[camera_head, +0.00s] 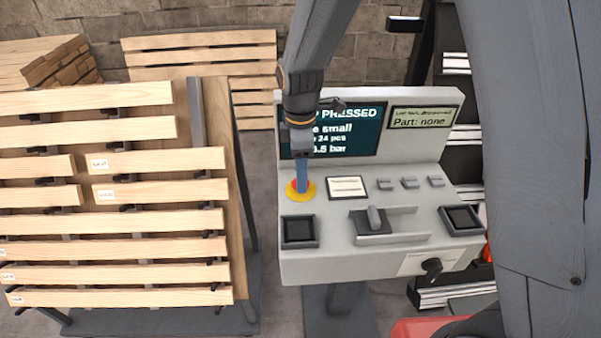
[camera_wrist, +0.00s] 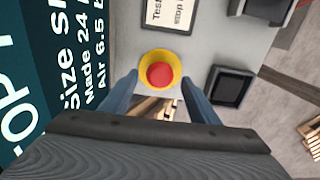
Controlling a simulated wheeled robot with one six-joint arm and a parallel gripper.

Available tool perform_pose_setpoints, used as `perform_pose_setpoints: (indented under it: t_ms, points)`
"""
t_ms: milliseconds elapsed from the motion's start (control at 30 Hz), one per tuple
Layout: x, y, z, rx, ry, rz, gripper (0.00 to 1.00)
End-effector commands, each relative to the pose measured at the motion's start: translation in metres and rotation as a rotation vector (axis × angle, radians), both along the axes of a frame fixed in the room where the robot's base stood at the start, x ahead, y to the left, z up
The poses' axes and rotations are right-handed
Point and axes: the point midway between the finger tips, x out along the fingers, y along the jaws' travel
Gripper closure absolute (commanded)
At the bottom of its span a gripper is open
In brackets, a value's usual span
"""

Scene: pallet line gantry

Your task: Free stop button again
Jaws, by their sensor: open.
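The stop button (camera_wrist: 160,75) is a round red knob on a yellow disc on the sloped top of the grey control console (camera_head: 400,257). In the head view its yellow disc (camera_head: 300,196) shows at the console's left, partly hidden by my gripper (camera_head: 302,180). In the wrist view my gripper (camera_wrist: 160,88) is open, with one blue finger on each side of the button. No contact with the red knob is visible. The console's screen (camera_head: 345,140) reads in part "P PRESSED", with its left side covered by my arm.
A labelled plate (camera_head: 347,187), a lever (camera_head: 375,218) and two dark square pads (camera_head: 299,232) sit on the console near the button. A rack of wooden boards (camera_head: 110,220) stands to the left. Black shelving (camera_head: 459,105) is behind at the right.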

Motion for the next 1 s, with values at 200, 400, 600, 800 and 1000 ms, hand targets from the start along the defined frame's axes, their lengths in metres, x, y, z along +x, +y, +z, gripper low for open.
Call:
perform_pose_setpoints:
  t_ms: [200,400,600,800,1000]
  points:
    - [0.0,0.0,-0.013,0.0,0.0,-0.001,0.45]
    - [0.0,0.0,-0.014,0.0,-0.001,-0.001,0.45]
    - [0.0,0.0,-0.014,0.0,-0.001,-0.001,0.68]
    - [0.0,0.0,-0.014,0.0,0.0,-0.001,1.0]
    - [0.0,0.0,-0.006,0.0,-0.001,-0.001,1.0]
